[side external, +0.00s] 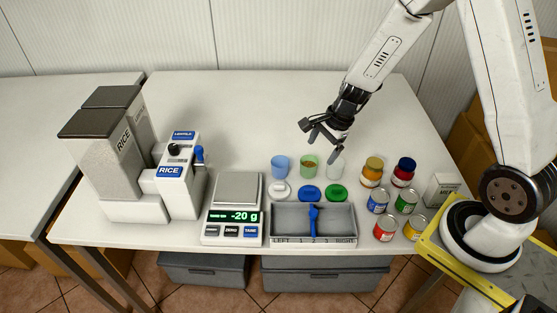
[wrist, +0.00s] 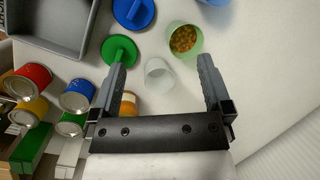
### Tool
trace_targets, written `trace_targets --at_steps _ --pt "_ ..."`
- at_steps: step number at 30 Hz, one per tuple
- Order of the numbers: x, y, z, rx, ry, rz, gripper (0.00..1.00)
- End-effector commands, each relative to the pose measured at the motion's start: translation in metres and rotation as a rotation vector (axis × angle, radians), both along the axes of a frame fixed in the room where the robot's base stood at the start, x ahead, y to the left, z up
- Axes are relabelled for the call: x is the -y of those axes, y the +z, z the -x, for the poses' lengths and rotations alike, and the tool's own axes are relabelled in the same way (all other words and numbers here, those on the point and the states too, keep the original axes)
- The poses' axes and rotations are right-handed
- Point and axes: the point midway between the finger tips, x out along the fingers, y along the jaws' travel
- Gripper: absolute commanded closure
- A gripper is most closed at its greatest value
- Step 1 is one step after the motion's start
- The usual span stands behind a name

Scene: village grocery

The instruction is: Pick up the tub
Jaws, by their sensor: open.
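Three small tubs stand in a row on the white table: a blue tub (side external: 280,166), a green tub (side external: 309,167) and a clear whitish tub (side external: 335,168). The green tub holds yellow-brown contents, clearer in the wrist view (wrist: 185,40). My gripper (side external: 318,133) is open and empty above and behind the row. In the wrist view, the whitish tub (wrist: 159,74) appears between my spread fingers (wrist: 162,65) and looks empty; the green tub is just beyond it. The blue tub is cut off at the top edge (wrist: 215,2). I see no contact with any tub.
White, blue and green lids (side external: 335,192) lie before the tubs. A grey divided tray (side external: 283,222) with a blue item is in front. Several cans (side external: 377,201) and a carton (side external: 440,189) stand right. A scale (side external: 236,188) reading -20 g and a dispenser (side external: 110,150) stand left. Table behind is clear.

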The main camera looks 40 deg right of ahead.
Motion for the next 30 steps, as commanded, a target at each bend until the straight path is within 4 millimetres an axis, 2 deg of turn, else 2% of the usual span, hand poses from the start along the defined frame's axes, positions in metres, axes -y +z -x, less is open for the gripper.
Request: trace_targets --at_steps 3,6,10,20,30 --pt "0.015 -0.02 -0.014 -0.04 -0.252 -0.082 0.0" --pt "0.024 -0.033 -0.023 -0.064 -0.421 -0.139 0.0" --pt "0.032 -0.043 -0.03 -0.086 -0.564 -0.189 0.0" --pt "0.035 -0.049 -0.033 -0.094 -0.628 -0.211 0.0" --pt "0.028 -0.068 -0.039 -0.095 -0.624 -0.21 0.0"
